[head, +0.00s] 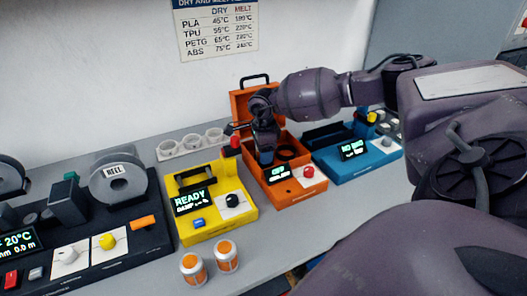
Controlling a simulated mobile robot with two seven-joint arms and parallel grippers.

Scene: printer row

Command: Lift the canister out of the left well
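My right gripper (265,153) points down into the open orange box (301,185), at the left part of its inside. A round black opening or ring (286,152) shows just right of the gripper. The left well and anything in it are hidden behind the gripper, so I cannot see a canister there. The fingers are small and dark, and I cannot tell whether they are open or shut. Two small orange-and-white canisters (193,268) (227,255) stand upright on the bench in front of the yellow unit. My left gripper is not in view.
The yellow unit (218,222) reading READY stands left of the orange box, the blue unit (366,165) right. A dark unit with a grey reel (118,181) is at far left. White cups (191,142) stand behind the yellow unit.

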